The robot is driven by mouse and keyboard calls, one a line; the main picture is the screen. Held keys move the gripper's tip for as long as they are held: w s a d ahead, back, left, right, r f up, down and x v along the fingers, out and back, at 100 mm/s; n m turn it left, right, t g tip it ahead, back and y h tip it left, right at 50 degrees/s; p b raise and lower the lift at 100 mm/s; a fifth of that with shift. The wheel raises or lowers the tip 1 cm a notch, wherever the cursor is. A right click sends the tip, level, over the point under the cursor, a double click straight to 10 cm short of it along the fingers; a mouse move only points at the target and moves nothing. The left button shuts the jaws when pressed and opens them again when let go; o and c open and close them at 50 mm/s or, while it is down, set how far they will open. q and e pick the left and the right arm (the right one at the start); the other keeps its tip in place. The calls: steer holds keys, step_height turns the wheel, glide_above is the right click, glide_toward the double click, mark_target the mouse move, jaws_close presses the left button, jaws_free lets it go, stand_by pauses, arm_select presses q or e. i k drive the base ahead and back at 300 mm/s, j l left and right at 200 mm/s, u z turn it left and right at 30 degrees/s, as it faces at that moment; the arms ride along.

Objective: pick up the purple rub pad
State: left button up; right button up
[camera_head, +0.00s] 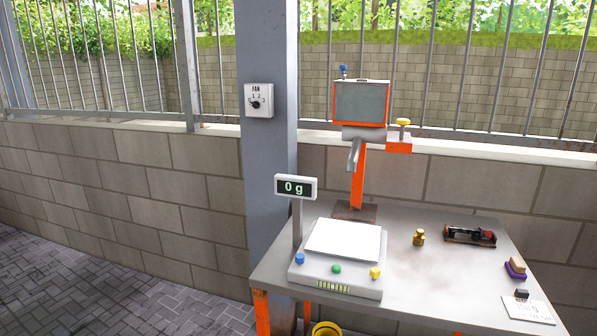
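The purple rub pad (514,271) lies near the right edge of the grey table (440,289). A tan-brown block (517,264) sits on or against its top. Neither of my grippers shows in the head view.
A scale (310,272) reading 0 g stands at the table's left. A brass weight (419,237), a black-and-red tool (470,236), a small dark block (521,294) and a white card (529,310) lie to its right. An orange stand with a grey box (360,104) rises behind. The table's front middle is clear.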

mark_target(516, 267)
steer(key=z, duration=1.3)
steer(key=i+l+u, duration=0.1)
steer(key=l, duration=0.3)
steer(key=i+l+u, duration=0.1)
steer(key=l, duration=0.25)
steer(key=i+l, duration=0.25)
steer(key=l, duration=0.15)
steer(key=i+l+u, duration=0.15)
steer(key=l, duration=0.25)
steer(key=i+l+u, duration=0.1)
steer(key=l, duration=0.3)
